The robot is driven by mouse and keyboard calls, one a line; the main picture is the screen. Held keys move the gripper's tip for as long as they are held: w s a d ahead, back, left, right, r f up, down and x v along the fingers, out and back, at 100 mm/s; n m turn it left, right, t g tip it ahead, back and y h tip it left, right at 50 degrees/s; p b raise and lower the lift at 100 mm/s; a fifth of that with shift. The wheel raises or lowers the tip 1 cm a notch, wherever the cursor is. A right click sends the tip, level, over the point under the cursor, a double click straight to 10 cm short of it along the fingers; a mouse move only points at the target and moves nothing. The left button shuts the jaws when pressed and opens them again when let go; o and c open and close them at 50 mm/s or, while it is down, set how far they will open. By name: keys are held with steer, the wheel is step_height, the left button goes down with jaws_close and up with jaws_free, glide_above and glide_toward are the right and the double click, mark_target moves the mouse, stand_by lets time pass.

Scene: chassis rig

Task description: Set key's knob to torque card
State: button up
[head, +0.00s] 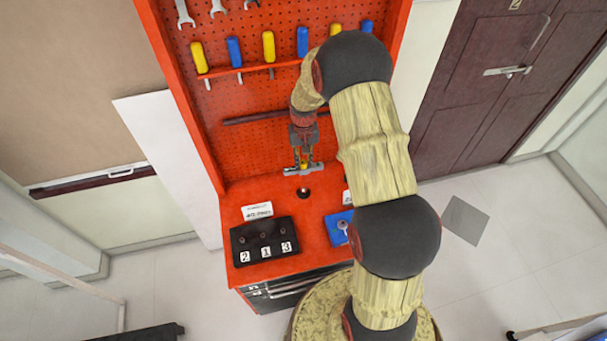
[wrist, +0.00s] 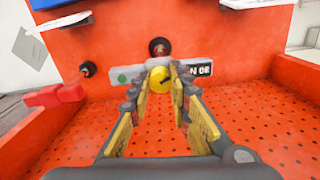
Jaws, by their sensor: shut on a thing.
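My gripper (wrist: 158,85) is shut on a yellow round knob (wrist: 160,79) with a short black mark on its face pointing to the right. The knob sits on a grey bar (wrist: 126,74) with a green dot at its left end. A black label with white letters (wrist: 201,70) at its right is partly hidden by a finger; "N OR" shows. In the head view my gripper (head: 303,164) and the bar (head: 290,171) are at the back of the red bench. A white card (head: 257,211) with print too small to read stands behind the black block.
The red bench (head: 282,188) has a dark round socket (head: 303,193) just in front of the bar. The numbered black block (head: 264,240) is front left; a blue mat (head: 337,229) is front right, beside another white card (head: 347,197). A red handle (wrist: 55,95) lies to the left. The pegboard (head: 255,97) rises behind.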

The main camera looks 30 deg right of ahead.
steer(key=m, duration=0.9)
steer(key=shift+m+b, duration=0.3)
steer(key=shift+m, duration=0.1)
steer(key=o, duration=0.6)
steer(key=shift+o, duration=0.7)
steer(key=n, duration=0.5)
steer(key=shift+n, duration=0.3)
steer(key=n, duration=0.5)
steer(key=shift+n, duration=0.3)
steer(key=c, duration=0.3)
steer(key=c, duration=0.4)
